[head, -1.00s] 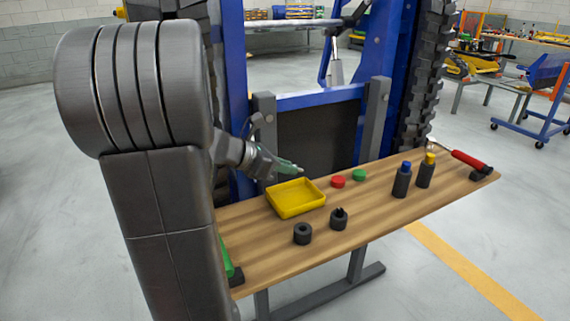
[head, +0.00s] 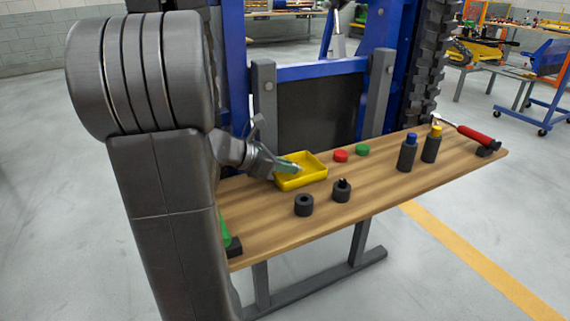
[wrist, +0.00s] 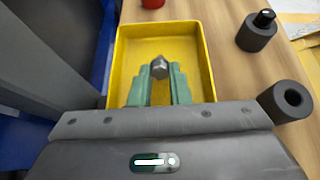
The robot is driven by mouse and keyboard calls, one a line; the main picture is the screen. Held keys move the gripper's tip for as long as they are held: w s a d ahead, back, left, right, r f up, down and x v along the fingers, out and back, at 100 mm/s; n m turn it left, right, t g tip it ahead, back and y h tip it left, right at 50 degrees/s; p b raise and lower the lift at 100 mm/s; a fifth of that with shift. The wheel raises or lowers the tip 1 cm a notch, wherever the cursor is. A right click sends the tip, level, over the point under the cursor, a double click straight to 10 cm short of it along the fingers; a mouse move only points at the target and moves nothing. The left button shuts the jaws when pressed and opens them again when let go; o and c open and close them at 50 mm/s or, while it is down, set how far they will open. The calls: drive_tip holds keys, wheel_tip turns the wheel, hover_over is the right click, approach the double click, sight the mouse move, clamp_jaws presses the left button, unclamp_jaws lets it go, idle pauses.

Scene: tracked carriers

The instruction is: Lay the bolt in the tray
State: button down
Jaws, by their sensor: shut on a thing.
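The yellow tray (head: 316,180) lies on the wooden bench, and it fills the middle of the wrist view (wrist: 196,31). My gripper (head: 290,167) is over the tray's left part. In the wrist view my gripper (wrist: 160,80) has its green fingers shut on the grey metal bolt (wrist: 159,67), whose head shows between the fingertips. The rest of the bolt is hidden by the fingers. The bolt appears over the tray floor; I cannot tell whether it touches it.
Blue-framed machinery stands behind.

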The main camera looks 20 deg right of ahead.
drive_tip(key=c, duration=1.3)
unclamp_jaws()
drive_tip(key=p+v, duration=0.3)
drive_tip(key=v, duration=1)
drive_tip(key=shift+s+a+r+p, duration=0.1)
drive_tip(key=shift+a+r+p, duration=0.1)
drive_tip(key=shift+a+p, duration=0.2)
drive_tip(key=shift+d, duration=0.1)
drive_tip(key=b+x, duration=0.4)
drive_tip(key=x, duration=0.9)
drive_tip(key=shift+d+f, duration=0.25)
drive_tip(key=shift+d+r+p, duration=0.15)
drive_tip(key=shift+r+p, duration=0.3)
drive_tip(key=shift+p, duration=0.05)
drive_tip(key=shift+r, duration=0.35)
drive_tip(key=shift+f, duration=0.1)
